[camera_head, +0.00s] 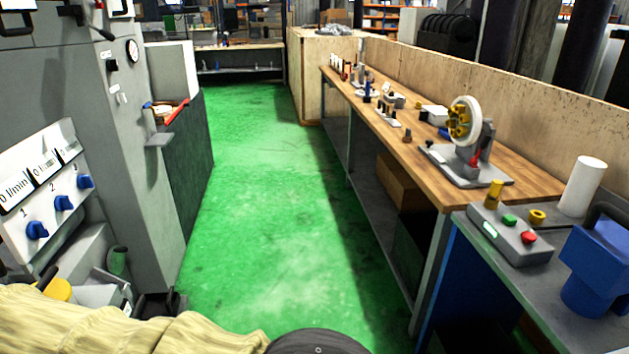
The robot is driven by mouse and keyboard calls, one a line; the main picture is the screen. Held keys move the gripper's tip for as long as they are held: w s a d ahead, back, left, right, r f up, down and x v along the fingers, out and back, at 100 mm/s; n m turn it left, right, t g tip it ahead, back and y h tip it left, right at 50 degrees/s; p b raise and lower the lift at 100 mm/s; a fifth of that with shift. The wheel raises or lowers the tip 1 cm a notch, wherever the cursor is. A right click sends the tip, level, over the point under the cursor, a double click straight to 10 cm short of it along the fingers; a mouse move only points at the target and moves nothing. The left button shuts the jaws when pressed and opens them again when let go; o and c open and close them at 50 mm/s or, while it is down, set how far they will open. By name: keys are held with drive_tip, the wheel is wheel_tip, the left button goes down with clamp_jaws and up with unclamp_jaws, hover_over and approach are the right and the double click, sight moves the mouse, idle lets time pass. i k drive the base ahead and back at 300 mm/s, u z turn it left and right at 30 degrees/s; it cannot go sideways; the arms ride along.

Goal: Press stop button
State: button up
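A grey control box (500,242) lies on the grey bench top at the right. It carries a red button (528,237), which I take for the stop button, and a green button (509,220) to its left. A small light label (490,229) is on its front. A yellow cylinder (494,194) stands at its far left end. Nothing touches the buttons. I cannot tell whether the red button is pressed in. My gripper is not in view.
A blue device (594,262) stands right of the box, with a white roll (583,186) behind. A wooden workbench (535,184) bears a handwheel fixture (467,145) and several tools. A grey machine with blue knobs (36,230) stands left. Green floor (260,220) between is clear.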

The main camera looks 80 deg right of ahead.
sight(528, 237)
drive_tip(key=z, duration=3.95)
